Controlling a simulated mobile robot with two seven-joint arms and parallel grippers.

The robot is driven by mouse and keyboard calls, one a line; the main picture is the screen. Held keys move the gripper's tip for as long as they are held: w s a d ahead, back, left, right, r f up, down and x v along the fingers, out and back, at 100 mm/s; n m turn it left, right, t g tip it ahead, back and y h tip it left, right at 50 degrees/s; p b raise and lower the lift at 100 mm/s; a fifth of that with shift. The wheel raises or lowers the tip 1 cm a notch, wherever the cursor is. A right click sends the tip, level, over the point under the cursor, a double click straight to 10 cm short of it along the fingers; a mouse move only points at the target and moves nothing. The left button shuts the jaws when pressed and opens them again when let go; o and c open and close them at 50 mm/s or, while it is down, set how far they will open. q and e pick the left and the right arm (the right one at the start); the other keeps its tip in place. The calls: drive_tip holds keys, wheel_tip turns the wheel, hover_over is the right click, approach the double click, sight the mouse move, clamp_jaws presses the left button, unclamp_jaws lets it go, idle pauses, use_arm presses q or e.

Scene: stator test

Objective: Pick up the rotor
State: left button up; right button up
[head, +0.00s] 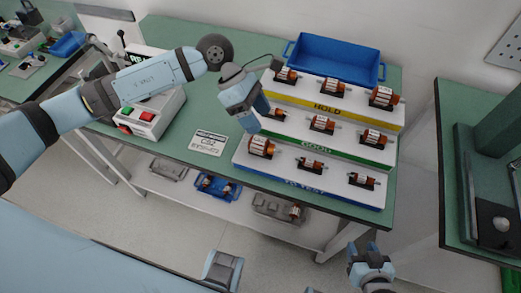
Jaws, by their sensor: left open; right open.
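Several copper-coloured rotors sit on a three-step rack with white steps. The lowest step, marked TO TEST (303,183), holds a rotor at the left (261,146), a smaller one in the middle (311,164) and one at the right (363,180). The GOOD step (345,153) and the HOLD step (350,112) also hold rotors. My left gripper (258,121) is above the left end of the rack, pointing down, open, and partly covers the left GOOD rotor. My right gripper (364,251) is open and low, in front of the table and apart from the rack.
A blue bin (335,62) stands behind the rack on the green table (190,135). A test box with red and green buttons (147,117) stands left, beside a label card (208,142). A lower shelf (175,188) holds trays. Another green bench (455,150) is at right.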

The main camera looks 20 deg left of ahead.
sight(256, 138)
use_arm(q)
drive_tip(key=w+a+m+t+y, duration=0.1)
drive_tip(key=w+a+y, duration=0.15)
drive_tip(key=a, duration=0.25)
drive_tip(key=shift+y, duration=0.25)
drive_tip(key=x, duration=0.9)
drive_tip(key=p+x, duration=0.1)
drive_tip(key=x, duration=0.4)
drive_tip(key=shift+a+f, duration=0.15)
drive_tip(key=c, duration=1.1)
use_arm(e)
drive_tip(key=shift+d+r, duration=0.15)
drive_tip(key=shift+r, duration=0.25)
use_arm(q)
wheel_tip(256, 138, up, 20)
drive_tip(key=b, duration=0.1)
use_arm(e)
drive_tip(key=shift+w+f, duration=0.1)
drive_tip(key=shift+f, duration=0.6)
use_arm(q)
drive_tip(key=shift+r, duration=0.2)
